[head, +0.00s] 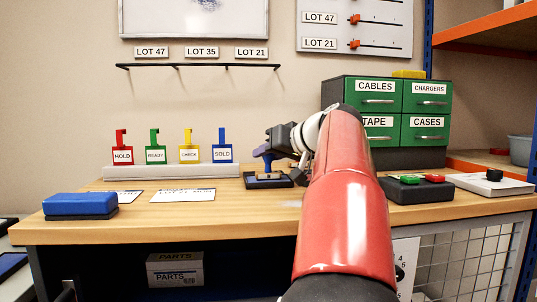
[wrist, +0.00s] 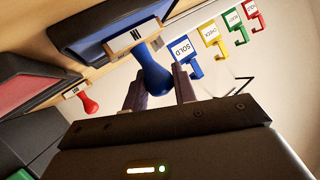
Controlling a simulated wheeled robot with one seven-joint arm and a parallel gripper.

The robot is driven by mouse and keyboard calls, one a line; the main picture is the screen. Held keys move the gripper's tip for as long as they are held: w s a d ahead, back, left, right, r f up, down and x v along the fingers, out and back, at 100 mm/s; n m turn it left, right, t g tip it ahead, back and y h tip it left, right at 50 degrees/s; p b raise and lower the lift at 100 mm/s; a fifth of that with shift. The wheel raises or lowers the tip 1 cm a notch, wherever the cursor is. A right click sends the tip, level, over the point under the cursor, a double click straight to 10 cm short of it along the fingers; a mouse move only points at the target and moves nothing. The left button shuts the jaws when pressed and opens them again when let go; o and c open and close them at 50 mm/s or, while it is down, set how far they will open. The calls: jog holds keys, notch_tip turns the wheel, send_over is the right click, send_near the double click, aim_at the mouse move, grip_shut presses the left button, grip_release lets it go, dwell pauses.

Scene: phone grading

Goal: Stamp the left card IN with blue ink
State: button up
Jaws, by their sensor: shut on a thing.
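My gripper (head: 263,152) is shut on the blue handle of the IN stamp (wrist: 153,70), and the handle sits between the two fingers in the wrist view (wrist: 160,90). The stamp's block bears a white IN label. In the head view the stamp (head: 267,163) is over a dark ink pad (head: 283,183). The wrist view shows a blue pad (wrist: 105,28) right at the block; I cannot tell whether they touch.
A blue-topped block (head: 80,205) is at the bench's front left. A rack (head: 170,171) with several coloured tags stands behind the cards. The wrist view shows a red-handled stamp (wrist: 88,103) and a red pad (wrist: 30,88). A dark button box (head: 415,190) is right of my arm.

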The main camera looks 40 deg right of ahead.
jog(key=shift+f, duration=0.1)
notch_tip(320, 180, up, 7)
jog(key=p, duration=0.6)
dwell(0.3)
jog(key=w+a+f+n+g+y, duration=0.15)
jog(key=w+a+n+y, duration=0.45)
jog(key=a, duration=1)
jog(key=w+a+n+g+y, duration=0.3)
jog(key=w+a, duration=0.4)
jog(key=a, duration=1)
jog(key=shift+d+f+b, duration=0.15)
jog(key=shift+f+b, duration=0.7)
jog(key=shift+f, duration=0.55)
jog(key=shift+d+f+b, duration=0.15)
jog(key=shift+f+b, duration=0.7)
jog(key=shift+f, duration=0.5)
jog(key=shift+f+b, duration=0.7)
jog(key=shift+f, duration=0.05)
